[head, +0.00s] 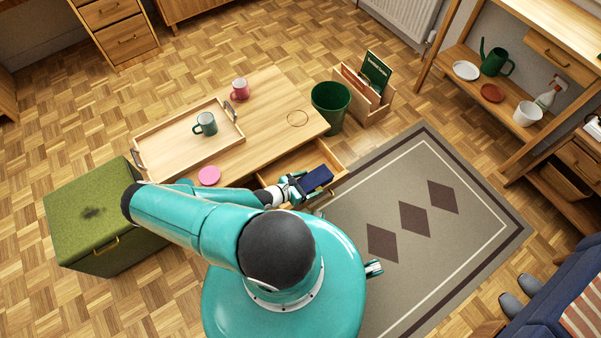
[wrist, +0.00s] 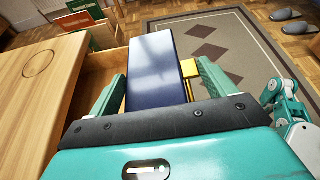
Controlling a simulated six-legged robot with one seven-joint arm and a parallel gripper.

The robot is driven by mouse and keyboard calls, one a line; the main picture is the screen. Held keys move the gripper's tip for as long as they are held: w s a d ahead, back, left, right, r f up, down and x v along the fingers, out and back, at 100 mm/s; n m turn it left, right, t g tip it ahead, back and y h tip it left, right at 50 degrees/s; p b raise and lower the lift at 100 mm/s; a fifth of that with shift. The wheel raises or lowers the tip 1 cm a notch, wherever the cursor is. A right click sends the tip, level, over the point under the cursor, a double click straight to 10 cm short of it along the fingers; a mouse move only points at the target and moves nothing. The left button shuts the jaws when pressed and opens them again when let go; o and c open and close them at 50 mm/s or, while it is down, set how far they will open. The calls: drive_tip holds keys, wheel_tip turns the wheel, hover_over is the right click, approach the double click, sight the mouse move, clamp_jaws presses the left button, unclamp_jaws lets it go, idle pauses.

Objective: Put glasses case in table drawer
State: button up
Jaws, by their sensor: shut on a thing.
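The glasses case is a dark blue box (head: 316,179), held in my gripper (head: 292,187) at the front of the low wooden table (head: 262,120). The wrist view shows the case (wrist: 155,75) between my two teal fingers, which are shut on it. The table drawer (head: 328,157) is pulled out towards the rug, and its inside shows beside the case. The case is over or just at the open drawer; its exact height above the drawer floor I cannot tell. My arm hides part of the drawer front and the table's near left side.
On the table are a wooden tray (head: 166,160) with a dark green mug (head: 205,124), a pink mug (head: 240,89) and a pink disc (head: 209,176). A green bin (head: 331,104) and a file box (head: 362,99) stand beyond the table's right end. A green storage box (head: 90,215) stands left.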

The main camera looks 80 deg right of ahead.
sight(307, 174)
drive_tip(key=d+f, duration=0.1)
drive_tip(key=w+d+f, duration=0.1)
drive_tip(key=d, duration=0.1)
drive_tip(key=w+d+f, duration=0.1)
drive_tip(key=d, duration=0.1)
drive_tip(key=shift+d, duration=0.15)
drive_tip(key=d+f, duration=0.1)
drive_tip(key=f, duration=0.1)
drive_tip(key=w+d+f, duration=0.1)
drive_tip(key=d+f, duration=0.1)
drive_tip(key=shift+w, duration=0.15)
drive_tip(key=shift+w+d+f, duration=0.15)
drive_tip(key=shift+d+f, duration=0.1)
drive_tip(key=shift+f, duration=0.8)
drive_tip(key=shift+w+d+f, duration=0.1)
drive_tip(key=shift+d+f, duration=0.1)
drive_tip(key=shift+f, duration=0.85)
drive_tip(key=o, duration=1.5)
drive_tip(key=v, duration=1.2)
